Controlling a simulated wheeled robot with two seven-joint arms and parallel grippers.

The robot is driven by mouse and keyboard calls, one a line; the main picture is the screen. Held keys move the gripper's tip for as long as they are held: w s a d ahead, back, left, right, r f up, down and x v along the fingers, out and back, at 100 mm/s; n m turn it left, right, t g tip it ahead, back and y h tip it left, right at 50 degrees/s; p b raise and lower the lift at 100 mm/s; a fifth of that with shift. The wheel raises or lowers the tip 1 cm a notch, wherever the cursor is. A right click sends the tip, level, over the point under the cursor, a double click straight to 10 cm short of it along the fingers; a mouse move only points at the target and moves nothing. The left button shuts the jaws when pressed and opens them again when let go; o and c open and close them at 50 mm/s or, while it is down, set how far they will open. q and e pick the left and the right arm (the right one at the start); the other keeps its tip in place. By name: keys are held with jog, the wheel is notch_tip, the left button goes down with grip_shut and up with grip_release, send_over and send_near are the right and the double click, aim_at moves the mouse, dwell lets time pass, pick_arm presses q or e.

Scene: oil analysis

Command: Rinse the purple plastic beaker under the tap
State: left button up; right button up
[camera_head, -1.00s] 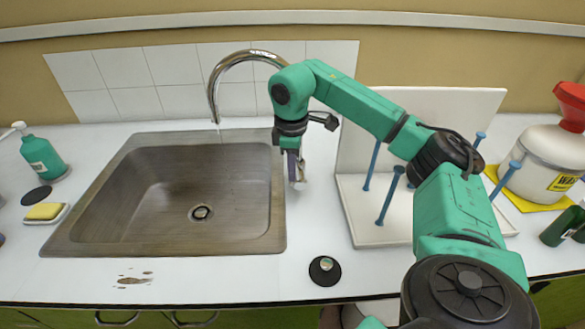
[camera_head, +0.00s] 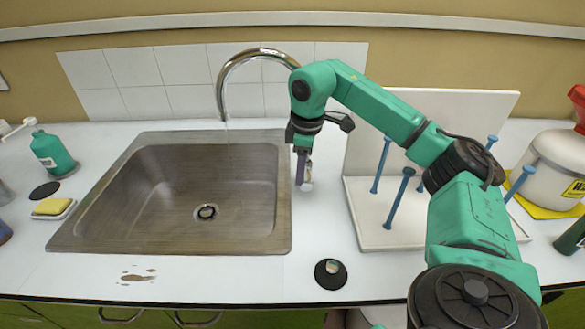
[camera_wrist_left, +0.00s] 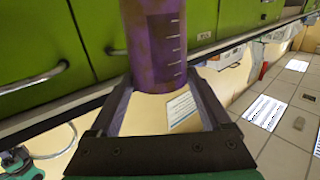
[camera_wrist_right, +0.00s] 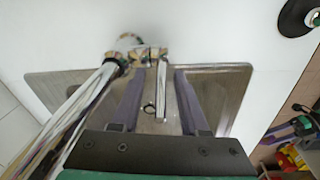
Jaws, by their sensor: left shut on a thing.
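My right gripper (camera_head: 304,172) points down just right of the sink. In the right wrist view its fingers (camera_wrist_right: 160,78) are apart, with a metal lever (camera_wrist_right: 161,100) visible between them; contact is unclear.
A white drying rack (camera_head: 388,238) with blue pegs stands right of the sink. Green cupboards (camera_wrist_left: 30,45) are close to the held beaker.

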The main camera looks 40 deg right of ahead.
jog(key=shift+r, duration=0.1)
pick_arm(q)
jog(key=shift+r, duration=0.25)
pick_arm(e)
jog(key=r, duration=0.7)
jog(key=shift+s+a+r, duration=0.1)
jog(key=shift+s+r, duration=0.05)
jog(key=shift+s, duration=0.2)
pick_arm(q)
notch_tip(320, 180, up, 3)
jog(key=p, duration=0.3)
jog(key=shift+r+p, duration=0.15)
jog(key=shift+p, duration=0.2)
pick_arm(e)
jog(key=r, duration=0.4)
jog(key=shift+s+r, duration=0.25)
jog(key=shift+s, duration=0.15)
jog(key=shift+w, duration=0.1)
pick_arm(q)
jog(key=shift+r, duration=0.1)
pick_arm(e)
jog(key=shift+r, duration=0.1)
